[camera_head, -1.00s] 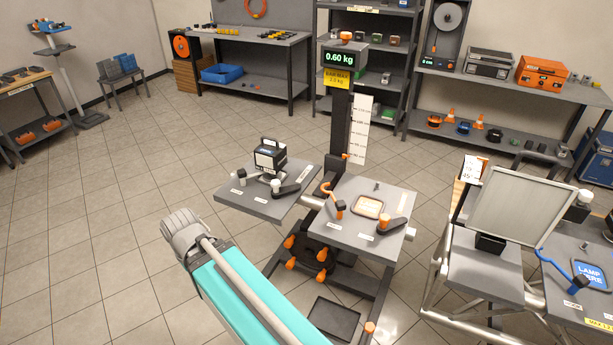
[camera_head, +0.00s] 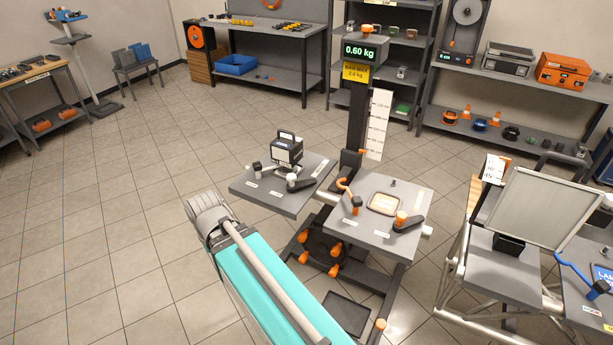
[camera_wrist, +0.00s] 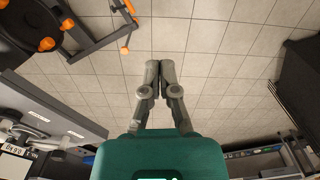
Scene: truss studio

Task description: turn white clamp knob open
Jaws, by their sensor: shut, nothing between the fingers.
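In the head view, a white knob (camera_head: 291,178) sits at the base of a black lever on the left grey plate (camera_head: 262,196). How far either knob is turned cannot be told. My gripper (camera_wrist: 160,66) shows in the wrist view with its two grey fingers together and nothing between them. It is over bare floor, apart from a grey plate (camera_wrist: 62,112) at the left. In the head view I cannot make out its fingertips.
The right grey plate (camera_head: 372,229) carries an orange knob with a black lever (camera_head: 404,219). A dark mast with a 0.60 kg display (camera_head: 362,51) rises behind. Orange knobs (camera_head: 320,255) sit below. A framed panel (camera_head: 545,215) stands at right. The floor at left is open.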

